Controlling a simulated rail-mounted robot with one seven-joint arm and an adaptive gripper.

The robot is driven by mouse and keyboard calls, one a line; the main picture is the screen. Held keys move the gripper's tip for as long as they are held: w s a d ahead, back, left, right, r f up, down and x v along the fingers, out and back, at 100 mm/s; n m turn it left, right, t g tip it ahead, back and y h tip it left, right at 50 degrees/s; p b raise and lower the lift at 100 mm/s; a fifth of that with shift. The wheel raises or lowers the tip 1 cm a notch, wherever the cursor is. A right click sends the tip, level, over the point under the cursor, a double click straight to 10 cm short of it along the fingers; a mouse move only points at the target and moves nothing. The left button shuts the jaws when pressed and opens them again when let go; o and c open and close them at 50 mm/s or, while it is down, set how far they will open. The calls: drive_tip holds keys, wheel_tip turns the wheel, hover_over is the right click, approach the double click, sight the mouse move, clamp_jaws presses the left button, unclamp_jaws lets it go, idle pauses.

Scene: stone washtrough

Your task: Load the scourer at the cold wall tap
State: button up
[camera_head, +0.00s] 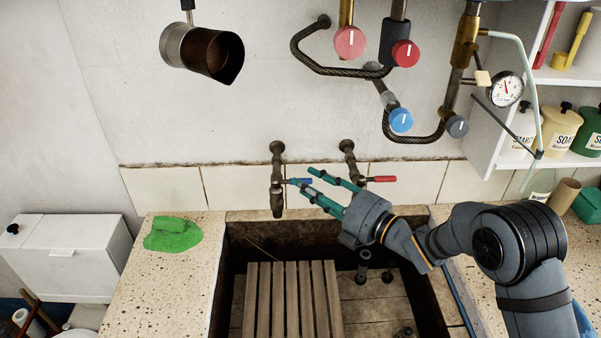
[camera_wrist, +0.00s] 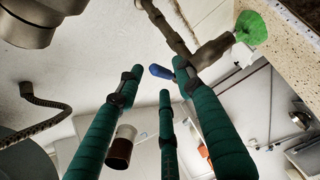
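The cold wall tap (camera_head: 277,185) with a blue lever (camera_head: 304,181) stands on the left pipe above the trough. In the wrist view, the blue lever (camera_wrist: 161,72) shows near my teal-wrapped fingers. My gripper (camera_head: 302,176) is open and empty, its fingertips spread close to the lever; I cannot tell whether they touch it. A green block, seemingly the scourer (camera_head: 170,224), lies on a flat green patch (camera_head: 178,241) on the left stone ledge, well left of my gripper. A green thing (camera_wrist: 250,27) also shows at the wrist view's upper right.
A red-levered tap (camera_head: 379,179) is just right of my gripper. The stone trough (camera_head: 300,217) below holds a slatted wooden rack (camera_head: 290,300). A metal jug (camera_head: 200,51) hangs at upper left. Valves and hoses (camera_head: 350,42) are above; shelves with jars (camera_head: 560,128) stand right.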

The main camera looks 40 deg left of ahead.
sight(301, 179)
drive_tip(key=shift+w+a+p, duration=0.15)
drive_tip(key=shift+a+p, duration=0.05)
drive_tip(key=shift+a, duration=0.55)
drive_tip(key=shift+w+a+p, duration=0.1)
drive_tip(key=shift+a+p, duration=0.05)
drive_tip(key=shift+a, duration=0.6)
drive_tip(key=shift+c, duration=0.6)
drive_tip(key=c, duration=0.8)
